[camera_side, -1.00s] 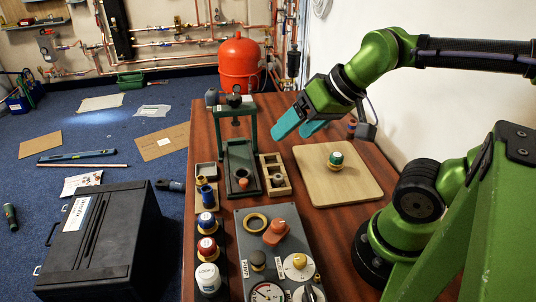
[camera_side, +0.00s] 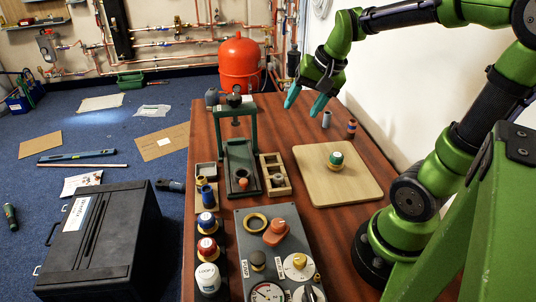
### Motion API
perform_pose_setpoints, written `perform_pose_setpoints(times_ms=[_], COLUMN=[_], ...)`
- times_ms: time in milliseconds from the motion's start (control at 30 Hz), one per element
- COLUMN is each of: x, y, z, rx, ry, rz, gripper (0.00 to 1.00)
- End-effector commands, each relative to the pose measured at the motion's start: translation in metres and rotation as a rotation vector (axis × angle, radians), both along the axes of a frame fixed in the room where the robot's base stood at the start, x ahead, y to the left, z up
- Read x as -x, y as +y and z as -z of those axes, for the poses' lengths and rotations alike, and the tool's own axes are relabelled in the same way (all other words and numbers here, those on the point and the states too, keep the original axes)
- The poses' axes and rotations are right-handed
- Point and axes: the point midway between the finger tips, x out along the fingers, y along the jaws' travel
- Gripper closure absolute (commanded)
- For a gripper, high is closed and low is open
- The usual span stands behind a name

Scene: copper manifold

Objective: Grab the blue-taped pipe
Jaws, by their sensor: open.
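A small reddish-brown upright cylinder with a blue band (camera_side: 351,129) stands at the back right of the wooden table; it looks like the blue-taped pipe, but it is too small to be sure. A grey-blue cylinder (camera_side: 327,119) stands just left of it. My gripper (camera_side: 305,101) is open and empty, its two teal fingers pointing down above the back of the table. It is up and left of both cylinders and appears apart from them.
A pale board (camera_side: 365,185) holds a green-topped piece (camera_side: 336,160). A green press (camera_side: 241,150), a wooden tray (camera_side: 272,165) and a grey control panel (camera_side: 245,235) crowd the left and front. A white wall borders the right.

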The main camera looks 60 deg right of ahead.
Motion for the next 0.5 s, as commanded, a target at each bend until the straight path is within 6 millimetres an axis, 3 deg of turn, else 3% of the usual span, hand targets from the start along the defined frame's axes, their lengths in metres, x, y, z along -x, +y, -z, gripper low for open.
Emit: perform_pose_setpoints(times_ms=[33, 133, 300, 400, 500], x=[-0.006, -0.009, 0.011, 0.032, 0.043], y=[-0.034, -0.095, -0.202, -0.258, -0.289], z=[0.007, 0.019, 0.046, 0.061, 0.064], rx=[-0.046, -0.134, -0.259, -0.312, -0.346], ry=[0.05, 0.132, 0.256, 0.305, 0.31], rz=[0.154, 0.47, 1.083, 1.484, 1.799], gripper=[0.41, 0.41, 0.41, 0.41, 0.41])
